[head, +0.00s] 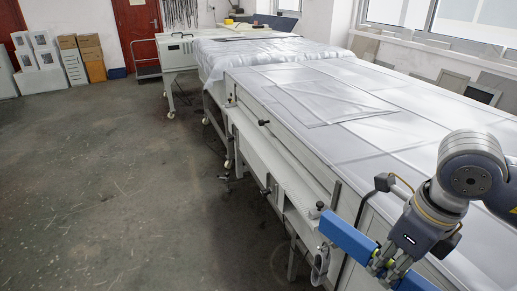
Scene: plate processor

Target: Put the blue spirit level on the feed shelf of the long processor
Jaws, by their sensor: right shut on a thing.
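The blue spirit level (347,237) is at the lower right of the head view, slanting from upper left to lower right. My right gripper (386,264) is shut on it near its middle and hides part of it. The long processor (345,140) runs from the lower right away to the back. Its feed shelf (272,163) is the narrow pale ledge along its left side. The far end of the level overlaps the near part of the shelf in the picture; I cannot tell whether they touch. My left gripper is out of view.
Pale sheets (320,103) cover the processor's top. Small dark knobs and brackets (334,194) stick out along the shelf side. A second covered table (245,55) stands behind. The grey floor (110,180) to the left is clear.

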